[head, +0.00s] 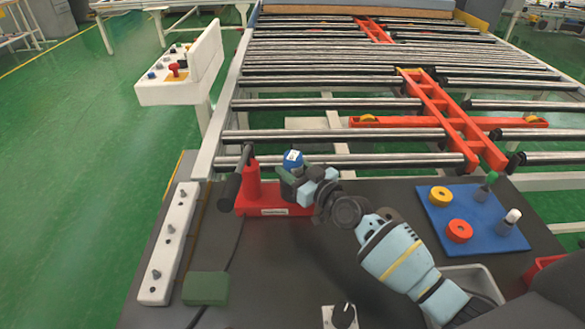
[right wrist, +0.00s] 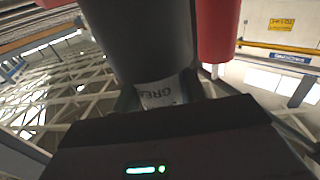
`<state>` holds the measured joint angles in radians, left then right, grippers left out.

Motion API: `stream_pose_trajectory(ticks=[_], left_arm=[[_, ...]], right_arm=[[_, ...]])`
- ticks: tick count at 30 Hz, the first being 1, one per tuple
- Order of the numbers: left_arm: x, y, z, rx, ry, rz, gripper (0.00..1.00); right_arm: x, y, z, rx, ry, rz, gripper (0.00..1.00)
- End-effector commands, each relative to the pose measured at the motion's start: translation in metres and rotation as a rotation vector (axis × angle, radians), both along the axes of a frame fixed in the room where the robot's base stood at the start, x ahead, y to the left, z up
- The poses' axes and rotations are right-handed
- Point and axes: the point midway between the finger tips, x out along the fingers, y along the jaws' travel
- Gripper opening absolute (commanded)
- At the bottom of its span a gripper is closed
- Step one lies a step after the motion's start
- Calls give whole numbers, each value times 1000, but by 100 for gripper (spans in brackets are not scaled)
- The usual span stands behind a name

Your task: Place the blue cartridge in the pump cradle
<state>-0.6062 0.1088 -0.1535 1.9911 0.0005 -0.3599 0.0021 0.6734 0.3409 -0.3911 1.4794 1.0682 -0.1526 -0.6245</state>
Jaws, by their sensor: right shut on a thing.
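The red pump (head: 252,185) stands on its red base at the back left of the dark bench, with a black cylinder beside its post. My right gripper (head: 296,178) is shut on the blue cartridge (head: 293,157), holding it upright above or at the right part of the base. My fingers hide its lower part, so I cannot tell whether it sits in the cradle. In the right wrist view a white lettered label (right wrist: 160,93) shows between the fingers, with a dark cylinder (right wrist: 140,40) and a red one (right wrist: 218,30) beyond. My left gripper is not in view.
A blue mat (head: 465,225) with yellow and orange rings and two capped bottles lies at right. A grey bin (head: 474,277) is partly behind my arm. A green block (head: 205,288) and a white strip with knobs (head: 168,245) are at left. Rollers (head: 340,136) run behind the bench.

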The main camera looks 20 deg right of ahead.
Motion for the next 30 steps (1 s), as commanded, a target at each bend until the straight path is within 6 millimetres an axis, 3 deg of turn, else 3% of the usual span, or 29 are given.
stream_pose_trajectory(ticks=[2,3,8,20,30], left_arm=[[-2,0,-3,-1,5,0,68],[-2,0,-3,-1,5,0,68],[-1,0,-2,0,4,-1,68],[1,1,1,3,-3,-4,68],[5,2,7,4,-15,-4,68]], right_arm=[[0,0,-4,1,0,0,14],[0,0,-5,0,2,0,43],[0,0,-3,0,1,0,64],[-2,-1,2,0,0,0,64],[-55,-25,0,-3,1,1,64]])
